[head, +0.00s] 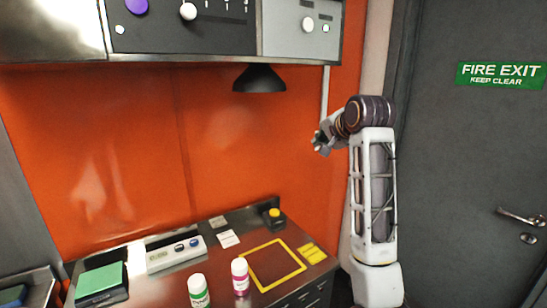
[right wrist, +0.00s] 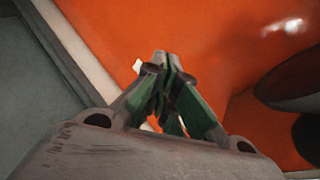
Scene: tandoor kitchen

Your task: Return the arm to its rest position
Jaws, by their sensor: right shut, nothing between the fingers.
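My right arm (head: 374,190) stands raised at the right of the counter in the head view, its forearm bent over toward the orange wall. My right gripper (head: 320,143) is at the arm's end, above the counter and apart from it. In the right wrist view the right gripper's fingers (right wrist: 168,68) are together with nothing between them, and they point toward the orange wall (right wrist: 210,40). My left gripper is not in view.
A black lamp shade (head: 259,79) hangs left of the right gripper. Below are a counter with a yellow square outline (head: 249,272), a yellow-topped button box (head: 274,217), a magenta-labelled bottle (head: 240,277) and a green-labelled bottle (head: 198,291). A grey door (head: 470,170) stands at the right.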

